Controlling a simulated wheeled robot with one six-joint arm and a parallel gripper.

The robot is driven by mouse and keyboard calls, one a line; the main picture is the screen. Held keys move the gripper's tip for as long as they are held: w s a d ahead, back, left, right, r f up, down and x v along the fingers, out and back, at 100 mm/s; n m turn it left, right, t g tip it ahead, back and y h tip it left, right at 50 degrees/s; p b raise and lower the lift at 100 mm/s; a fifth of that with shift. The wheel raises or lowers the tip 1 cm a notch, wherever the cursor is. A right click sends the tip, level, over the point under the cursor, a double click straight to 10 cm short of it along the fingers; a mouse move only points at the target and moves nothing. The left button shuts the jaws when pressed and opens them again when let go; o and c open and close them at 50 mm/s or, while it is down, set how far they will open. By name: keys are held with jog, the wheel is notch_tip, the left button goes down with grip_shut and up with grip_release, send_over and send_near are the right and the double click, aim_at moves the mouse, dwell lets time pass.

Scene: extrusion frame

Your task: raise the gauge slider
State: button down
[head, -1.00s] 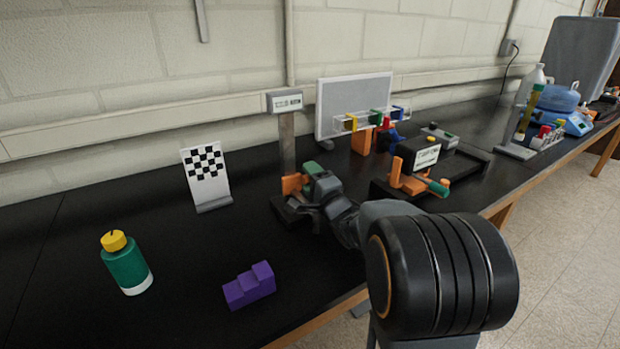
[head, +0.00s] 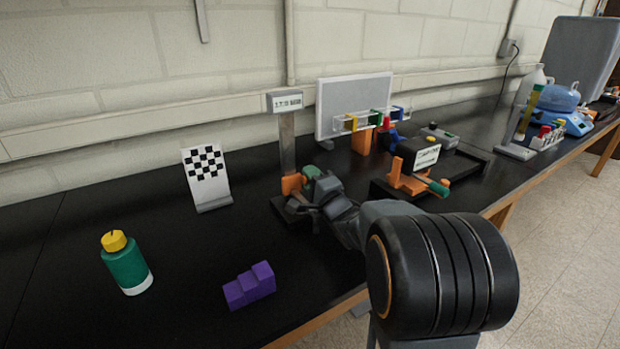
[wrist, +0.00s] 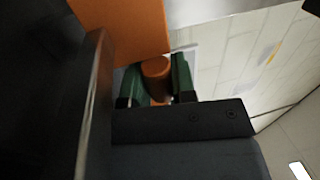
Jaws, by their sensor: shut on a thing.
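The gauge is an upright grey post (head: 287,145) on a dark base, with a small display box (head: 285,101) at its top. Its orange slider (head: 291,184) sits low on the post, a little above the base. My gripper (head: 308,177) is at the slider's right side, and my arm partly hides the base. In the wrist view my gripper's green fingertips (wrist: 155,82) are shut on a round orange knob (wrist: 156,70), with the larger orange slider body (wrist: 122,28) beside it. The display's digits are too small to read.
A checkered card (head: 206,178) stands left of the gauge. A green bottle (head: 126,264) and a purple stepped block (head: 249,285) are at the front left. A white panel (head: 353,104) and a dark fixture with orange parts (head: 420,165) stand to the right.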

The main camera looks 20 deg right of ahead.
notch_tip(320, 180, up, 13)
jog(key=p, duration=1)
jog(key=shift+r, duration=0.15)
jog(key=c, duration=0.9)
grip_release()
jog(key=shift+s, duration=0.1)
jog(key=shift+b+v, duration=1.6)
jog(key=shift+v, duration=5.25)
